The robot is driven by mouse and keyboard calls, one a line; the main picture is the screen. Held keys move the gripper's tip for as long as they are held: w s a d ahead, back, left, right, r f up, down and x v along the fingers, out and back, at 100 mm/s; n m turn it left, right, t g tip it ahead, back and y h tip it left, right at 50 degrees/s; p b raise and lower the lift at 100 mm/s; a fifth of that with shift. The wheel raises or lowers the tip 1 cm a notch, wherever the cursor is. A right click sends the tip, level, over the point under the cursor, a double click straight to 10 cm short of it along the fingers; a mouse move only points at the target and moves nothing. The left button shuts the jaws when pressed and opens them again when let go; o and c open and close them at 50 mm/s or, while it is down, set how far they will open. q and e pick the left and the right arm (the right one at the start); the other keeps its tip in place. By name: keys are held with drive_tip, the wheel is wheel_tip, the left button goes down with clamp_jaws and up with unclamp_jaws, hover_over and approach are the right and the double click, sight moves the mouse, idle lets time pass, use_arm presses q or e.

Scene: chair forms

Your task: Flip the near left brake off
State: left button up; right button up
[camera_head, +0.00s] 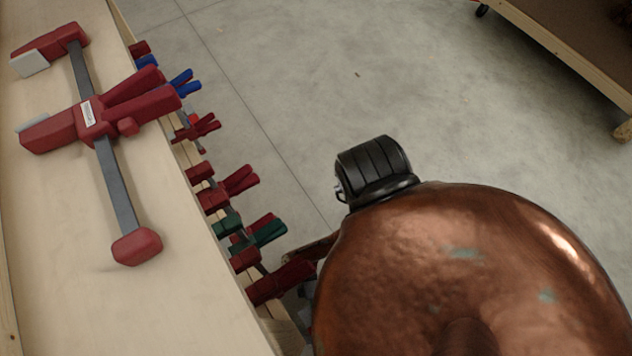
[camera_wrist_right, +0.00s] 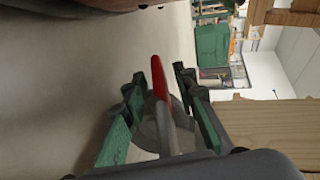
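In the right wrist view my right gripper (camera_wrist_right: 157,88) has its two green-padded fingers apart. A lever with a red end (camera_wrist_right: 158,78) and a grey shaft lies between the fingers, with gaps visible on both sides. A grey round part (camera_wrist_right: 150,130) shows behind the lever. I cannot tell whether this lever is the near left brake. In the head view a black ribbed wheel-like part (camera_head: 372,170) stands at the edge of a large rounded copper-coloured form (camera_head: 450,255). No brake lever is clear there. Neither gripper shows in the head view.
A pale wooden bench (camera_head: 60,290) fills the left, with a red bar clamp (camera_head: 110,190) on it. Several red, blue and green clamps (camera_head: 240,180) hang along its edge. Open concrete floor (camera_head: 330,60) lies beyond. A wooden platform (camera_head: 570,45) is at top right.

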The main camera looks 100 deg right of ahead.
drive_tip(key=shift+c, duration=0.2)
clamp_jaws()
drive_tip(key=shift+s+y, duration=0.1)
drive_tip(key=shift+y, duration=0.2)
drive_tip(key=shift+r+y, duration=0.2)
drive_tip(key=shift+y, duration=0.2)
idle(0.4)
drive_tip(key=shift+o, duration=0.2)
unclamp_jaws()
drive_tip(key=d, duration=0.4)
drive_tip(key=d+r, duration=0.1)
drive_tip(key=d, duration=0.3)
drive_tip(key=s+d, duration=0.1)
drive_tip(key=d, duration=0.3)
drive_tip(key=shift+r, duration=0.15)
